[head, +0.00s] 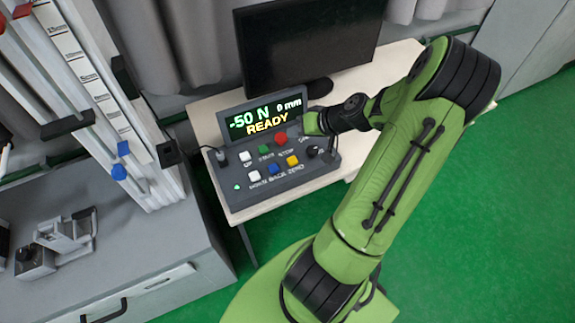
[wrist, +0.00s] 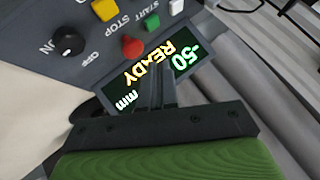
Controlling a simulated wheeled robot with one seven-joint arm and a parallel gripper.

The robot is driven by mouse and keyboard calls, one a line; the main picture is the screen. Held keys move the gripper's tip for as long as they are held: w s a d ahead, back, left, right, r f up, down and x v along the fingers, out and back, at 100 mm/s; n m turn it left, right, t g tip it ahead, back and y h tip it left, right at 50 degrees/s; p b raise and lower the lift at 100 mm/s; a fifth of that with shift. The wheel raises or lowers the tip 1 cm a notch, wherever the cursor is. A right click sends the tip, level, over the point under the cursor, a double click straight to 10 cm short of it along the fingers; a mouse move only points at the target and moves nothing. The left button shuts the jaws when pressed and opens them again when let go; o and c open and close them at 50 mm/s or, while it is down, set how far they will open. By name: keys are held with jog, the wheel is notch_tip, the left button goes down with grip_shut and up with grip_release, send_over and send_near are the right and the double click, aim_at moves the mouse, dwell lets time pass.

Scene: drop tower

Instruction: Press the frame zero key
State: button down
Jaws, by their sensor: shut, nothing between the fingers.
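The control box (head: 222,173) stands on the light table with its keys facing up. The yellow key (head: 292,161) sits in the lower row above the label ZERO; it also shows at the top of the wrist view (wrist: 105,9). My gripper (head: 309,123) is shut and empty, at the right edge of the box, close to the display and right of the red key (head: 281,139). In the wrist view my shut fingers (wrist: 157,75) stand in front of the lit display, apart from the yellow key.
Green (head: 265,150), blue (head: 274,169) and white (head: 254,175) keys surround the yellow key, with a black knob (head: 312,152) to its right. A dark monitor (head: 308,45) stands behind. The drop tower (head: 88,85) rises at left.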

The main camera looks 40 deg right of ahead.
aim_at(296, 161)
notch_tip(296, 161, down, 9)
jog(key=b, duration=0.7)
dwell(1.8)
jog(key=shift+f+b, duration=0.35)
jog(key=shift+b, duration=0.15)
jog(key=shift+f+b, duration=0.45)
jog(key=shift+f, duration=0.05)
dwell(0.4)
jog(key=shift+r+p, duration=0.75)
jog(key=shift+r, duration=0.2)
